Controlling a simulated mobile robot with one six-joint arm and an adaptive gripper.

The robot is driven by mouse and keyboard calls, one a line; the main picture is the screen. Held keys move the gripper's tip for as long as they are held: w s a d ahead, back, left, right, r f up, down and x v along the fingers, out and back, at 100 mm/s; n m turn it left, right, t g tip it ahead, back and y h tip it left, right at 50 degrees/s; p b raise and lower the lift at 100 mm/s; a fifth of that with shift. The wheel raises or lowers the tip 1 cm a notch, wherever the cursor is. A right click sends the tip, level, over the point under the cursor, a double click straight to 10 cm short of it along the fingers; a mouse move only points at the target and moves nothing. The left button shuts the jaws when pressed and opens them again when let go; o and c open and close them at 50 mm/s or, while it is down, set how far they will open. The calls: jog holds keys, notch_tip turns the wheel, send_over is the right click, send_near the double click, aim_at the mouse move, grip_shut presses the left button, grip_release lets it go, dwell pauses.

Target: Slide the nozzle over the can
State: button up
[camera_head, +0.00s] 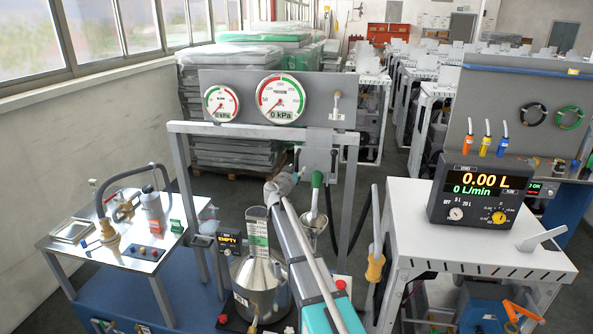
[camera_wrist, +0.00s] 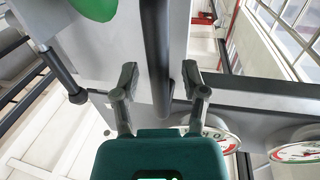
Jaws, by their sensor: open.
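In the head view my arm hides part of the can and my fingers are not clear.
A frame with two gauges (camera_head: 281,98) stands behind the can. A small EMPTY display (camera_head: 229,240) is at the can's left. A white table with a litre meter (camera_head: 481,190) stands right, and a steel-topped bench (camera_head: 85,262) left. A black hose (camera_head: 364,235) hangs right of the holder.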

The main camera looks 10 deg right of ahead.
jog(key=shift+c, duration=0.3)
grip_shut()
jog(key=shift+w, duration=0.15)
